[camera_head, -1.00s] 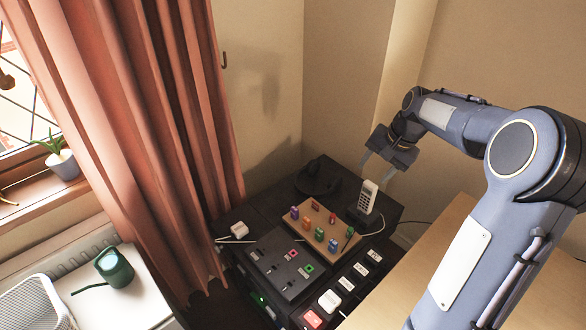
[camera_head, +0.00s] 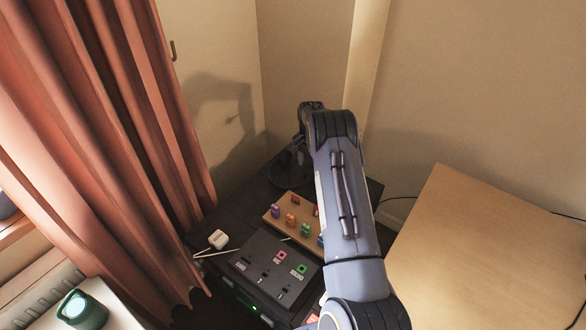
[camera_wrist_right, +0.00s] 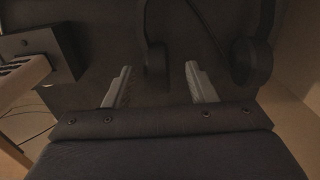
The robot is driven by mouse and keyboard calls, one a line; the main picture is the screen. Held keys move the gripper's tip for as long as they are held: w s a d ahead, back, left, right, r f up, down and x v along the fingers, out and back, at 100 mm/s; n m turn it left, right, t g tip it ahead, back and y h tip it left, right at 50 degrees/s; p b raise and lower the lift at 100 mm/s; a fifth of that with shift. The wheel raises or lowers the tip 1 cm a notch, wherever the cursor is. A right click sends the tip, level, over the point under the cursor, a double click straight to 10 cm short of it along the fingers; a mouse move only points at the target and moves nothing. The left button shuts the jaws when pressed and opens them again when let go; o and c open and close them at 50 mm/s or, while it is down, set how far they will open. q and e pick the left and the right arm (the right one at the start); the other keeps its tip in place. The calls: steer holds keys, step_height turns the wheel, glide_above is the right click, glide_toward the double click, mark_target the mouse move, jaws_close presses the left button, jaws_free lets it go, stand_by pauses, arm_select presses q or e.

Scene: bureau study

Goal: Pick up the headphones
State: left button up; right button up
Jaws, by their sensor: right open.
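The black headphones (camera_wrist_right: 252,60) lie on the dark cabinet top in the right wrist view. One ear cup (camera_wrist_right: 154,62) shows between my finger tips, and the other is to the right of them. The band runs out of the top of that view. In the head view the headphones (camera_head: 286,172) are mostly hidden behind my right arm. My right gripper (camera_wrist_right: 159,67) is open and empty, with its two grey fingers apart. I cannot tell how far above the ear cup they are. My left gripper is not in view.
A wooden board with coloured blocks (camera_head: 272,216) and a dark switch panel (camera_head: 262,262) are on the cabinet. Walls close in behind. A curtain (camera_head: 110,150) hangs left; a bare wooden desk (camera_head: 470,250) is at right.

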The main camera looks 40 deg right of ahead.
mark_target(309, 168)
steer(key=f, duration=0.4)
steer(key=shift+s+a+f+b, duration=0.1)
steer(key=shift+s+b, duration=0.1)
steer(key=shift+b, duration=0.15)
jaws_close()
